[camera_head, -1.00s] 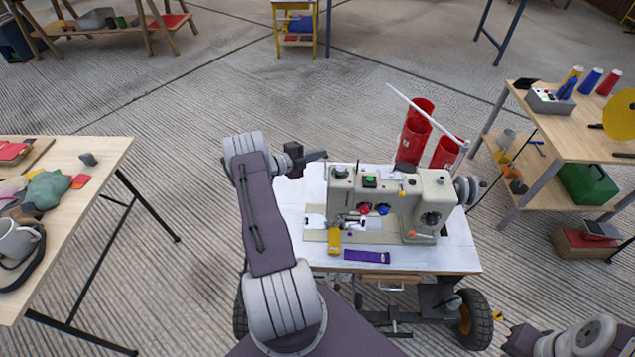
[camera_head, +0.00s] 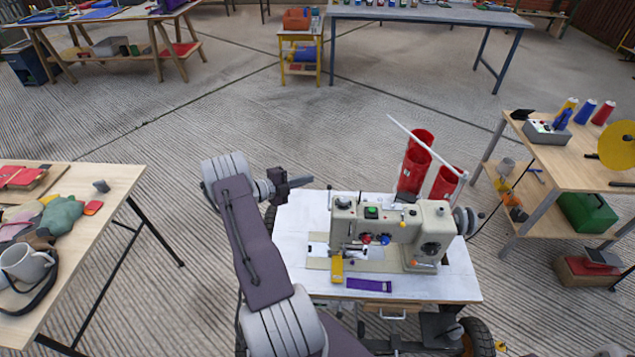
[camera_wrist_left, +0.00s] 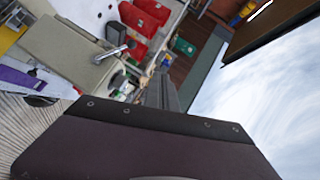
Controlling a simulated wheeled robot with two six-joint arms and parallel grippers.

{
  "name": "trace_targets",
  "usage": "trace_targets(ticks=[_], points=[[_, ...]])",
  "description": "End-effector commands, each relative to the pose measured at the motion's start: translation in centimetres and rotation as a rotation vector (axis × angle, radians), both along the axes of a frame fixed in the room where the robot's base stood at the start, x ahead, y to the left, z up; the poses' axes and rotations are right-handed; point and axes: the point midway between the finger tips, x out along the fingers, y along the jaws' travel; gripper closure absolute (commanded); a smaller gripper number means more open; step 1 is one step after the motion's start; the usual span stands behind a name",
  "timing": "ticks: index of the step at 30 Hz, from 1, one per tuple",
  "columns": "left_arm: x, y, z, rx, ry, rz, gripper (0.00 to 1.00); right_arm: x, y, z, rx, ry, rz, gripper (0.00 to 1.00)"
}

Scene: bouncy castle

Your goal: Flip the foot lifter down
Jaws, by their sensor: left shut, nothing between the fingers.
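The beige sewing machine (camera_head: 438,222) stands on a white-topped cart. In the left wrist view the machine's head (camera_wrist_left: 60,48) is at upper left, and a shiny metal lever (camera_wrist_left: 113,53) that looks like the foot lifter sticks out from it. I cannot make out this lever in the head view. My left gripper (camera_head: 303,182) is shut and empty, in the air just left of the machine's head and apart from it. Its fingers (camera_wrist_left: 165,88) also show in the left wrist view, right of the lever and not touching it. My right gripper is out of view.
A purple strip (camera_head: 369,285) lies on the cart top (camera_head: 445,286) in front. A cluttered wooden table (camera_head: 125,180) is at left and a workbench (camera_head: 560,160) at right. Open floor lies behind.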

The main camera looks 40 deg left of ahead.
Motion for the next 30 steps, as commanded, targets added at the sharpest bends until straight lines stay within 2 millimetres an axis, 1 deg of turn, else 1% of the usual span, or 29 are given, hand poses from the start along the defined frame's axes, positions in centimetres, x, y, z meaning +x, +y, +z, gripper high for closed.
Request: trace_targets(ticks=[1,3,6,10,26,28,29,30], points=[[-0.7,0.4,0.5,0.001,0.0,0.003,1.0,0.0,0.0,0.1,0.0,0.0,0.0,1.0],[-1.5,0.8,1.0,0.002,0.0,0.002,1.0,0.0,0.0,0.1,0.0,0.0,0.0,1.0],[-2.3,1.1,1.5,0.0,0.0,0.001,1.0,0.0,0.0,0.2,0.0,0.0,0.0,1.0],[-2.6,1.3,1.7,-0.001,0.001,0.0,1.0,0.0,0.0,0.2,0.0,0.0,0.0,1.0],[-2.6,1.3,1.7,0.0,0.001,0.0,1.0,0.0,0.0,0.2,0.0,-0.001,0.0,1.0],[-2.2,0.8,1.9,-0.001,0.001,-0.013,1.0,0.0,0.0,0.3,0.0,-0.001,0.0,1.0],[-1.7,0.3,2.0,0.0,0.0,-0.027,1.0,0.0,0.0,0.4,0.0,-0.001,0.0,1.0],[-0.6,-0.6,2.7,0.009,-0.003,-0.057,1.0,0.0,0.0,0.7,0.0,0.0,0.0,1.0]])
